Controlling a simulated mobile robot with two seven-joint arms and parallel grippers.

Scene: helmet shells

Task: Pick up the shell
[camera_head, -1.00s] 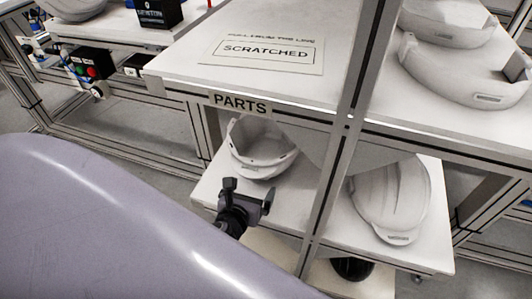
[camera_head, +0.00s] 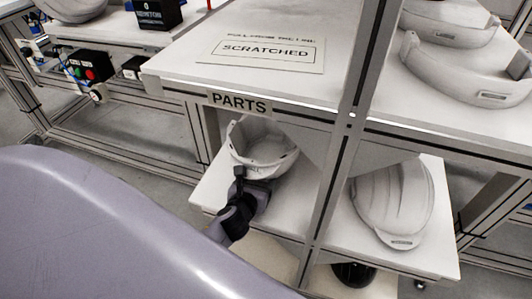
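A white helmet shell (camera_head: 262,146) lies on the lower shelf (camera_head: 300,207) under the PARTS label, its open side facing up. Part of it is hidden under the upper shelf's edge. My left gripper (camera_head: 254,181) is at the near rim of this shell, with one dark finger by the rim's left part. Whether its fingers touch or grip the rim is not clear. A second white shell (camera_head: 395,203) rests dome up on the same shelf, right of the metal post. My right gripper is not in view.
A metal post (camera_head: 333,165) stands right of the gripper, between the two lower shells. The PARTS label (camera_head: 239,103) and shelf edge hang above. More shells (camera_head: 470,75) sit on the upper shelf, near a SCRATCHED sign (camera_head: 262,50).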

